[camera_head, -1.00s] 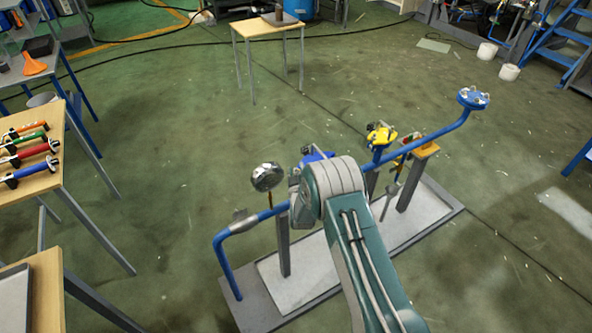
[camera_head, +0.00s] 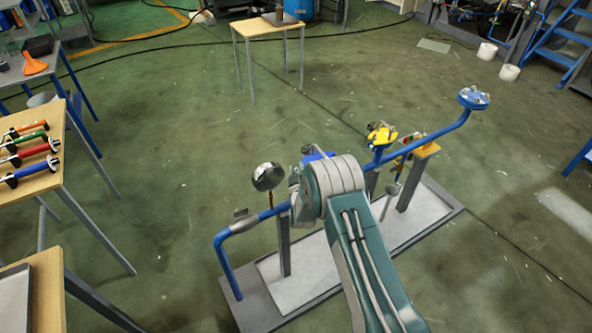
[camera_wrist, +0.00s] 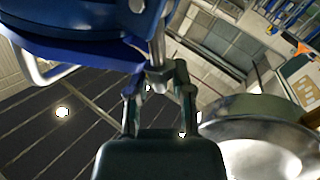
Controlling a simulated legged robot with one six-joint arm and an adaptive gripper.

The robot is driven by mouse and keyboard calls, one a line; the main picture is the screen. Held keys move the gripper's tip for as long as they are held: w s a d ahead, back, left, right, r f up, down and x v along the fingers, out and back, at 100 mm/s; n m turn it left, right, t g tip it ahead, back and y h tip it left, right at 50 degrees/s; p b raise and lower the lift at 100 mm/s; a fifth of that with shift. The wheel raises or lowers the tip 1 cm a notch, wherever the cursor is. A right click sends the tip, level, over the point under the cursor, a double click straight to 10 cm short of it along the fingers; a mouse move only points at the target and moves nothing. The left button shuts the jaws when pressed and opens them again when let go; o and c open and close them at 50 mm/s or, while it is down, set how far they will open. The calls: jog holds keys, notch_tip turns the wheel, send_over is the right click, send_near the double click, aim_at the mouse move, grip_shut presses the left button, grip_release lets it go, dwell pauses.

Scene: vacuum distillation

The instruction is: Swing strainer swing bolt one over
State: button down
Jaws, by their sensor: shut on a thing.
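The blue strainer (camera_wrist: 75,25) fills the upper left of the wrist view. A grey metal swing bolt (camera_wrist: 158,50) hangs from its edge. My gripper (camera_wrist: 158,82) reaches up from below, with its two fingers on either side of the bolt's lower end, shut on it. In the head view, a small part of the blue strainer (camera_head: 316,155) shows behind my arm on the blue pipe. There my arm hides the gripper and the bolt.
A round metal disc (camera_head: 268,177) stands above the pipe left of my arm and appears close to my gripper in the wrist view (camera_wrist: 262,145). Yellow-topped fitting (camera_head: 381,135) and blue flange (camera_head: 473,98) stand to the right. A table with tools (camera_head: 42,182) is at left.

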jog(key=shift+w+d+r+m+g, duration=0.2)
jog(key=shift+d+m+g, duration=0.1)
jog(key=shift+m, duration=0.25)
jog(key=shift+w+d+r+m+g, duration=0.15)
jog(key=shift+d+m+g, duration=0.1)
jog(key=shift+m, duration=0.3)
jog(key=shift+w+d+m+g, duration=0.4)
jog(key=shift+d+m+g, duration=0.15)
jog(key=shift+m, duration=0.45)
jog(key=c, duration=0.7)
grip_release()
jog(key=shift+c, duration=0.2)
